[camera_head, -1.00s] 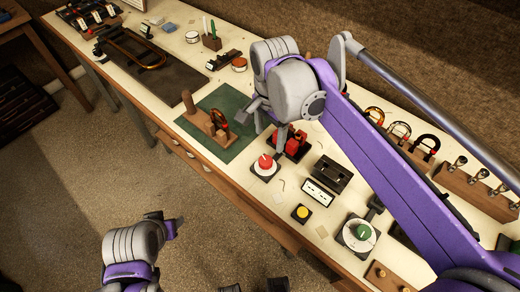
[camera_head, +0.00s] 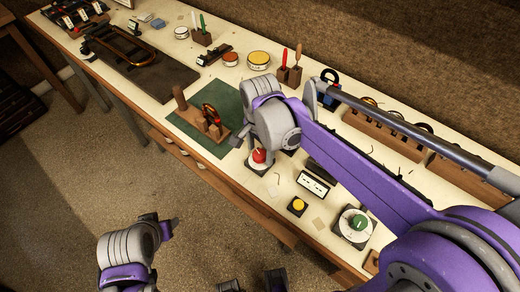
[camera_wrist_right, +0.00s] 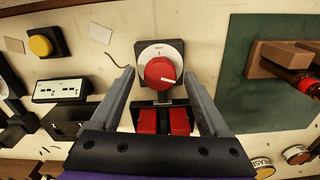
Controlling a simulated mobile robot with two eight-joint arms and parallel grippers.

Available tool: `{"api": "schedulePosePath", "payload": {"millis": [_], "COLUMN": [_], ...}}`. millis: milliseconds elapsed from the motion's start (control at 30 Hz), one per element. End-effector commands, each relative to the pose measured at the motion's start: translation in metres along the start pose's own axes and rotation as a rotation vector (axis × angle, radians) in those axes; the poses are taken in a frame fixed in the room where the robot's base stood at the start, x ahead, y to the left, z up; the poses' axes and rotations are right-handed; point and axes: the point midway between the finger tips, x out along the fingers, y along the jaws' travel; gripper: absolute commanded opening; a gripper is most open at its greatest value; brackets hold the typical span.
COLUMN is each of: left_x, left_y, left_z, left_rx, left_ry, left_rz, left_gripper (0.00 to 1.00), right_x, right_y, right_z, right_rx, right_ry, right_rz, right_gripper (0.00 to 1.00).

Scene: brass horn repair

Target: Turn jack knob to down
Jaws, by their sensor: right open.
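A red knob (camera_head: 258,156) with a white pointer mark sits on a white dial plate with a dark square base on the bench. In the right wrist view the red knob (camera_wrist_right: 159,72) lies between the two fingers, its mark pointing to the right. My right gripper (camera_wrist_right: 160,76) is open, with one finger to each side of the knob. I cannot tell whether a finger touches it. In the head view my right gripper (camera_head: 256,141) comes over the knob from above, its fingertips largely hidden. My left arm is at the lower left; its jaws cannot be made out.
A red two-part block (camera_wrist_right: 163,120) stands beside the knob. A green knob (camera_head: 358,222), a yellow button (camera_head: 298,204) and a white socket panel (camera_head: 313,183) are to the right. A green mat (camera_head: 226,107) with a wooden stand lies to the left.

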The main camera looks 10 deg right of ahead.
Motion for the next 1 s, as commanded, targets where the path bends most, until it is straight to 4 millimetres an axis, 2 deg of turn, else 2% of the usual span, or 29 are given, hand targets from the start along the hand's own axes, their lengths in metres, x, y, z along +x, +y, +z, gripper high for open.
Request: {"api": "schedulePosePath", "payload": {"millis": [167, 600, 1000], "left_x": [-0.0001, -0.0001, 0.0004], "left_y": [0.0, 0.0, 0.0], "left_z": [-0.0001, -0.0001, 0.0004], "left_rx": [0.0, 0.0, 0.0], "left_ry": [0.0, 0.0, 0.0], "left_rz": [0.0, 0.0, 0.0], "left_gripper": [0.53, 0.53, 0.53], "right_x": [-0.0003, -0.0005, -0.0005], "right_y": [-0.0001, -0.0001, -0.0002], "right_z": [-0.0001, 0.0, 0.0], "right_rx": [0.0, 0.0, -0.068], "right_ry": [0.0, 0.0, 0.0], "right_rz": [0.0, 0.0, 0.0], "right_gripper": [0.77, 0.0, 0.0]}}
